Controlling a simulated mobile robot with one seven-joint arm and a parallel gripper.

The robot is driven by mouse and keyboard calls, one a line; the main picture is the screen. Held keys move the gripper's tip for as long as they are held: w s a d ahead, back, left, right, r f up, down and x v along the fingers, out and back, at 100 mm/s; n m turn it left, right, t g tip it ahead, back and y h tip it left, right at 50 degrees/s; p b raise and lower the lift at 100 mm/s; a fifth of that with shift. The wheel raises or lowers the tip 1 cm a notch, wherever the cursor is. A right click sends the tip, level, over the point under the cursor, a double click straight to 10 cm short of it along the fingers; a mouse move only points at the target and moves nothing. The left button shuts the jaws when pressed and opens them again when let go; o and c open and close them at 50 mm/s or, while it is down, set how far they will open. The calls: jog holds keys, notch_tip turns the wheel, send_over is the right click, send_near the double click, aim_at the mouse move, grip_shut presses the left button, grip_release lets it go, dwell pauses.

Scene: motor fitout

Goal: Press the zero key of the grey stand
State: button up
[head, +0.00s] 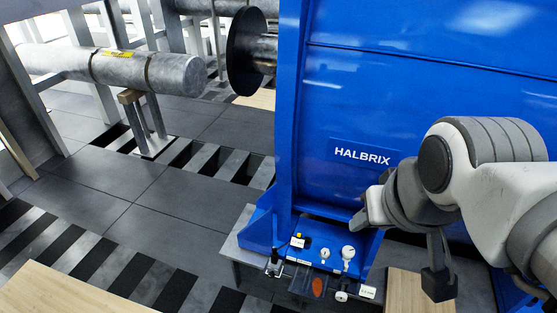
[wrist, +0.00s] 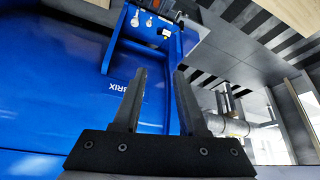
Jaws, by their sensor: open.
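At the foot of the blue machine a low grey stand (head: 243,254) carries a small group of fittings. I cannot make out which part is the zero key; the labels are too small to read. In the wrist view the white knobs (wrist: 135,19) show far off, beyond the fingertips. My gripper (wrist: 161,70) is open and empty, with its two dark fingers apart. In the head view it hangs above and right of the fittings, clear of them.
The blue machine (head: 420,95) marked HALBRIX fills the right, close behind my arm. A grey pipe (head: 150,72) on a support (head: 148,125) stands at upper left. Wooden boards (head: 65,290) lie at the front. The dark tiled floor (head: 135,205) at left is open.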

grip_shut()
dwell(1.4)
